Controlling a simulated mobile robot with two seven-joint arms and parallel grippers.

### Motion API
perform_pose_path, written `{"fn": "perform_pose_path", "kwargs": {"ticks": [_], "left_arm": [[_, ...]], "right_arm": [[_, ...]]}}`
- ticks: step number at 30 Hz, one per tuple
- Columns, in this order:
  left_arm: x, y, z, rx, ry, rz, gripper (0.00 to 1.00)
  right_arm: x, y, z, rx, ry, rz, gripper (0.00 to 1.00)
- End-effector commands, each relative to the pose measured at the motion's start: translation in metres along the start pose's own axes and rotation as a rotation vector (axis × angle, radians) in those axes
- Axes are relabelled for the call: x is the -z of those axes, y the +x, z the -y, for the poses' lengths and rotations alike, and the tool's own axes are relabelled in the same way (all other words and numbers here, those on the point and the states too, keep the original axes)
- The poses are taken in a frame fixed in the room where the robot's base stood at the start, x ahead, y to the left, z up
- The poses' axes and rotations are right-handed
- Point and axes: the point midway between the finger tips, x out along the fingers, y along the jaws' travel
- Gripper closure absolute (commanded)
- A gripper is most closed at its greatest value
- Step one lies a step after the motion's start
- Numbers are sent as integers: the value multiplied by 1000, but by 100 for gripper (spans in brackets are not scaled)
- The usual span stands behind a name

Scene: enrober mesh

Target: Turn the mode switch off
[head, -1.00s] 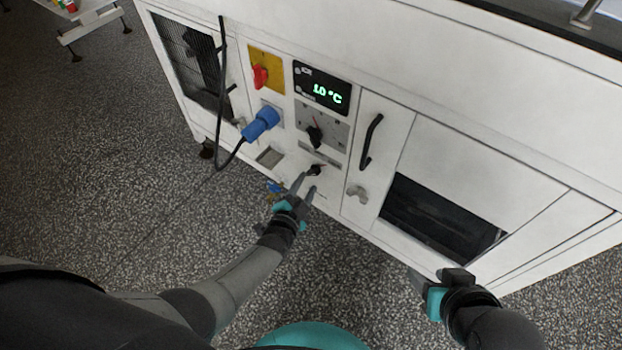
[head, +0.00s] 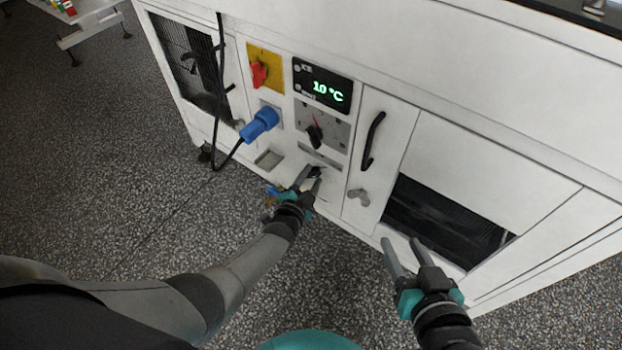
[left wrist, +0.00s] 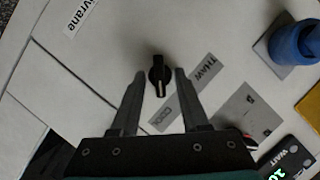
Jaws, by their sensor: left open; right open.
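The mode switch appears to be the small black knob (left wrist: 158,78) with a pale pointer line, beside a grey label reading THAW and COOL (left wrist: 185,93). In the left wrist view its pointer line faces down the picture, toward my gripper's palm. In the head view the knob (head: 314,174) is low on the white panel and partly hidden by my left gripper (head: 311,172). That gripper is open, with one finger on each side of the knob; a gap shows on both sides in the left wrist view. My right gripper (head: 401,242) is open and empty, near the dark lower opening.
Above the knob are a dial with a red pointer (head: 315,136) and a display (head: 322,87) reading 10 °C. A blue plug (head: 260,125) with a black cable and a red switch (head: 259,74) on yellow are to the left. A black door handle (head: 372,140) is to the right.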

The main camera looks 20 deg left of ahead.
Motion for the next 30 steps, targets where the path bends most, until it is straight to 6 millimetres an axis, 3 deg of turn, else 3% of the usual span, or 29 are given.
{"fn": "perform_pose_path", "kwargs": {"ticks": [10, 22, 30], "left_arm": [[0, 1, 0, -1, 0, 0, 55], [0, 1, 0, 0, 0, 0, 100], [0, 1, 0, -1, -2, 0, 100]], "right_arm": [[1, 0, 1, 3, 1, -11, 50], [1, 0, 1, 3, 1, -10, 50], [1, 0, 1, 2, 1, -10, 50]]}}
